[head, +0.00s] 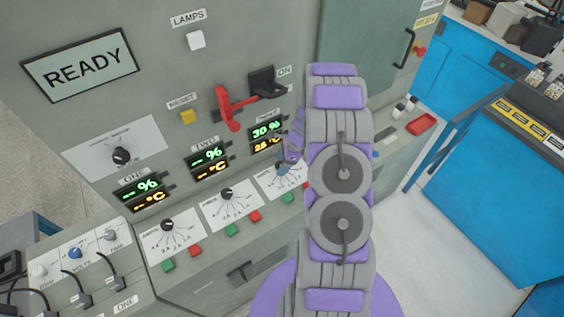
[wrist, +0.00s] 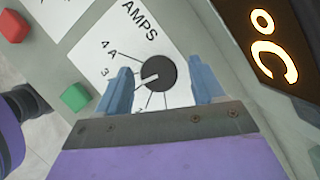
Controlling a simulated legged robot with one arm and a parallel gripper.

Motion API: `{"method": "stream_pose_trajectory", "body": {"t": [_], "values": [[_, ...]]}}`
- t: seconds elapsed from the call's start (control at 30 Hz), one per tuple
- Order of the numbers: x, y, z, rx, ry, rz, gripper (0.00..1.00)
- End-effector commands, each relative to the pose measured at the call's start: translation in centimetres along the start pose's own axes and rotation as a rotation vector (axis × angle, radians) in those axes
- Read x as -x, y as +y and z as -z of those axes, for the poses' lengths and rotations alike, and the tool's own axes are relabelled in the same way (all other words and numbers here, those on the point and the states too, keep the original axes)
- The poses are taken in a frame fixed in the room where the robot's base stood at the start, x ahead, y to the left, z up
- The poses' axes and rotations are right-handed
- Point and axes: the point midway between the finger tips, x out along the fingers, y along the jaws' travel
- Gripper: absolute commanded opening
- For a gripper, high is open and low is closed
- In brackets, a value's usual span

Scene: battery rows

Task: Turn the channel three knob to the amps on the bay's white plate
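My gripper (wrist: 160,84) is open, with one blue finger on each side of the knob and a gap showing at each. In the head view my gripper (head: 285,163) is at the third dial plate (head: 268,181) and hides most of its knob. The third display (head: 266,132) reads about 30 % in green. I cannot make out the bay's white plate.
Dials one (head: 167,225) and two (head: 226,194) are to the left. Green and red buttons lie below the dials. A red lever (head: 228,108) stands above. At the right, a blue unit carries yellow labels (head: 520,122), too small to read.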

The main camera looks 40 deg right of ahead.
Motion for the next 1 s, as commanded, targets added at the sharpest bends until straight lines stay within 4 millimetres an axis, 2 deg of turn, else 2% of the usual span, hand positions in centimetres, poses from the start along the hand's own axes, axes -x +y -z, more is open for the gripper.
{"method": "stream_pose_trajectory", "body": {"t": [0.07,0.53,0.67,1.0], "values": [[0.01,0.00,0.01,0.000,0.000,0.000,0.61],[0.02,-0.08,0.03,0.000,0.000,0.001,0.16],[0.08,-0.11,-0.02,0.013,-0.001,-0.005,0.14],[0.15,-0.33,0.00,0.210,0.000,-0.085,0.14]]}}
